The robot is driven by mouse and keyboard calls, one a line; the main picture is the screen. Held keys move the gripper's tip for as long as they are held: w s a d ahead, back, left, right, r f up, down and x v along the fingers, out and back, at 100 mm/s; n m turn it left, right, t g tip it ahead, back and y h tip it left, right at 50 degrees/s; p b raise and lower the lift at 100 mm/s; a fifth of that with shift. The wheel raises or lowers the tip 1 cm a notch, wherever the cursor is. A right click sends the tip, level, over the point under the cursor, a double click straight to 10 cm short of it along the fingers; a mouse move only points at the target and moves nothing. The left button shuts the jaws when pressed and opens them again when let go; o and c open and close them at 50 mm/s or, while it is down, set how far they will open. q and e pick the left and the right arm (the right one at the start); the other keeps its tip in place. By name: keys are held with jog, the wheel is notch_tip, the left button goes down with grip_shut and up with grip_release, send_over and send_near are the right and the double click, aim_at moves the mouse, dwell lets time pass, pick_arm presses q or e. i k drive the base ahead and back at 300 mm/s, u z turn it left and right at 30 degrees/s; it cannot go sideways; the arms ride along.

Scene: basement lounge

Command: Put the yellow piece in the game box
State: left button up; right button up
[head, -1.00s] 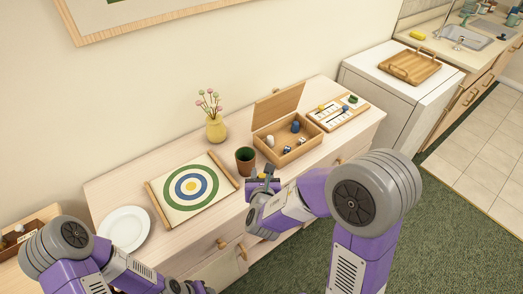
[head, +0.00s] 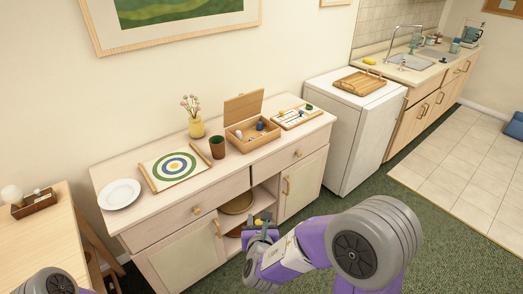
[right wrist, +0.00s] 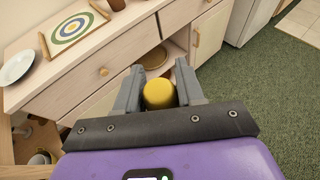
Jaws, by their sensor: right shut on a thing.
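The yellow piece (right wrist: 158,94) is a rounded yellow block. It sits between the fingers of my right gripper (right wrist: 161,88), which is shut on it. In the head view my right gripper (head: 259,220) is in front of the sideboard, below its top and apart from it. The game box (head: 262,140) is an open wooden box with its lid raised, standing on the sideboard top. It holds a few small blue and white pieces. My left gripper is out of view; only a part of my left arm shows at the lower left.
A wooden table (head: 45,247) is at left. Green carpet is clear at right.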

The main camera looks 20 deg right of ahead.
aim_at(253, 136)
jog(key=z, duration=0.65)
jog(key=i, duration=0.4)
jog(key=z, duration=1)
jog(key=i, duration=1.05)
jog(key=u, duration=0.85)
jog(key=i, duration=0.7)
jog(key=u, duration=0.8)
